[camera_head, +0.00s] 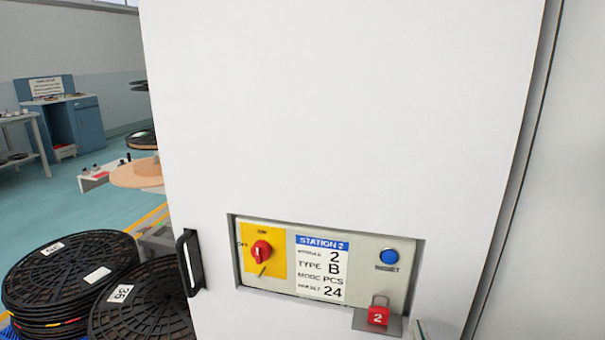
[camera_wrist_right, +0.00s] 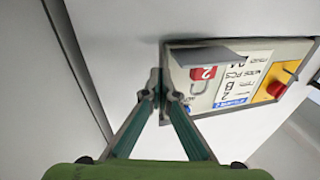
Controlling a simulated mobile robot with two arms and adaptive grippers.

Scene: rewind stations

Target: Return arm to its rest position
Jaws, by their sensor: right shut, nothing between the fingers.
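My right gripper (camera_head: 425,330) shows only as a small part at the bottom edge of the head view, right of the red padlock. In the right wrist view my right gripper (camera_wrist_right: 157,82) has its two fingers meeting at the tips, shut and empty, in front of the white cabinet beside the control panel. I cannot tell whether the tips touch anything. The rest of my right arm is out of the head view. My left gripper is in neither view.
The white cabinet (camera_head: 350,110) fills the middle. Its recessed panel has a red rotary switch (camera_head: 261,250), a blue button (camera_head: 389,257) and a red padlock (camera_head: 378,316) on a small grey ledge. A black handle (camera_head: 189,262) and stacked black reels (camera_head: 70,270) are at left.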

